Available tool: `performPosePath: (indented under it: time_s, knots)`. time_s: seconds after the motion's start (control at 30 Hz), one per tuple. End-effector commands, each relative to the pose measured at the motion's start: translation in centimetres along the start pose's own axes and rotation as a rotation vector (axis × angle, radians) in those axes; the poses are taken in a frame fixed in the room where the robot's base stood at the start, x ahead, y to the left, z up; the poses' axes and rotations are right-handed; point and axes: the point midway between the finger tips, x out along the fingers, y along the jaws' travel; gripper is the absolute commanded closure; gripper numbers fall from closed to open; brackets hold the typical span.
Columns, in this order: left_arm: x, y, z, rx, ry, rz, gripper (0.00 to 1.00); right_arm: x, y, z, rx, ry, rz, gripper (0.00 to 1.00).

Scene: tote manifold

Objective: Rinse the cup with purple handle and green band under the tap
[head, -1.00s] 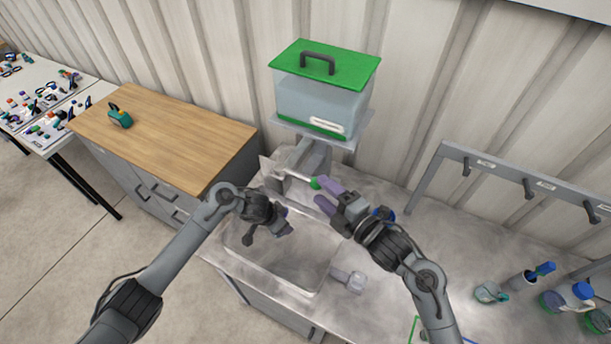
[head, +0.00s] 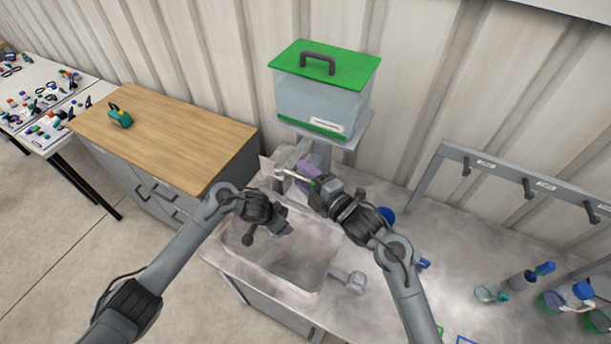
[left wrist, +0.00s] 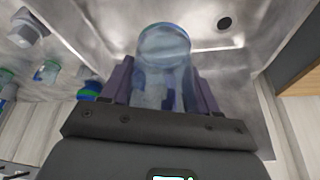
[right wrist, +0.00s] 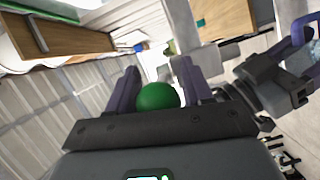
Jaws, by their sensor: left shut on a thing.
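My left gripper (head: 284,224) is over the sink (head: 300,287), shut on a clear cup (left wrist: 164,62). In the head view the cup is mostly hidden by the gripper. My right gripper (head: 314,178) is at the tap (head: 283,175), below the water tote (head: 318,98). In the right wrist view its open fingers stand on either side of a round green knob (right wrist: 157,97). No water stream can be made out.
A wooden-topped cabinet (head: 165,135) with a teal object (head: 119,117) stands left. A hook rack (head: 525,180) and several bottles and cups stand right. The sink floor shows a dark drain (left wrist: 224,23).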

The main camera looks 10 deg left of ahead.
Motion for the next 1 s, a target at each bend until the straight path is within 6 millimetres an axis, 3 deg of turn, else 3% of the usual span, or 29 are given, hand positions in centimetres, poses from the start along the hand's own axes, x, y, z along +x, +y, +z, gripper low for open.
performPosePath:
  time_s: [0.03,0.3,0.57,1.0]
  knots:
    - [0.0,0.0,0.0,0.000,0.000,0.000,0.71,0.0,0.0,0.0,0.000,0.000,0.000,0.58]
    - [0.0,0.0,0.0,0.000,0.000,0.000,0.71,0.0,0.0,0.0,0.000,0.000,0.000,1.00]
    - [0.0,0.0,0.0,0.000,0.000,0.000,0.71,-0.1,-0.1,-0.2,-0.001,-0.016,0.002,1.00]
    - [0.0,0.0,0.0,0.000,0.000,0.000,0.71,-0.6,-0.4,-1.9,0.020,-0.263,0.048,1.00]
